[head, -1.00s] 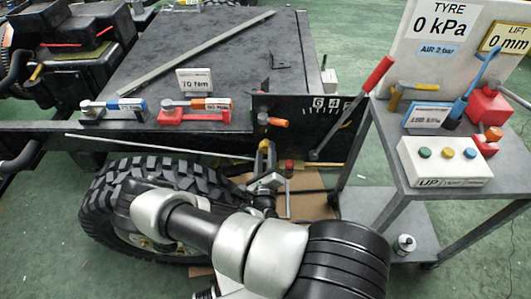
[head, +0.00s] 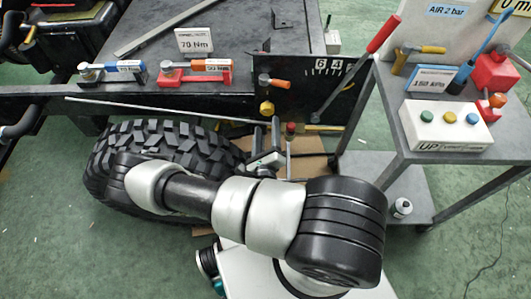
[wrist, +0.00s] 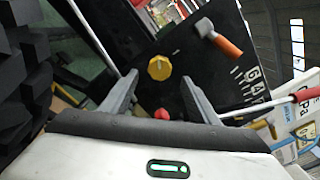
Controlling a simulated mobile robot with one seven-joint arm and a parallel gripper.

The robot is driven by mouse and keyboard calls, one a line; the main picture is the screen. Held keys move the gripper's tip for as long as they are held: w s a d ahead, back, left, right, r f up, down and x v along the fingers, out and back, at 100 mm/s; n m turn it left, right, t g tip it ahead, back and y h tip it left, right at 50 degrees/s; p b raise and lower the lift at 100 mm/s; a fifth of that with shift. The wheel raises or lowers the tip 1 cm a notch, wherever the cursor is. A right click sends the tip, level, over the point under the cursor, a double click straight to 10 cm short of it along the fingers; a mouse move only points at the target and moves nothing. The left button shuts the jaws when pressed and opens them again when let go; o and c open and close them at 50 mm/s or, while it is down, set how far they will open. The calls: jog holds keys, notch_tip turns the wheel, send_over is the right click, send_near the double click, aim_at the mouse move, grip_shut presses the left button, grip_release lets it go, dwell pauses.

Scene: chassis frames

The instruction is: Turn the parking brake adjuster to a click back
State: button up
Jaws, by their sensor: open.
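I take the yellow knob (wrist: 159,68) on the dark upright panel to be the brake adjuster. It also shows in the head view (head: 267,108), below a lever with an orange grip (head: 280,84). My gripper (wrist: 159,79) is open, with its two fingers pointing at the panel. In the wrist view the knob appears between and just beyond the fingertips, apart from them. In the head view my gripper (head: 267,129) is just below the knob, with nothing held. A red knob (wrist: 162,114) shows lower, between the fingers.
A long red-handled lever (head: 352,80) slants up to the right of the panel's number scale. A big tyre (head: 150,150) stands to the left of my gripper. A cart (head: 385,110) with a button box is to the right. A thin rod (head: 160,110) runs above the tyre.

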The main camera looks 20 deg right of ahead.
jog(key=v, duration=1.1)
jog(key=shift+p, duration=0.3)
jog(key=shift+s, duration=0.1)
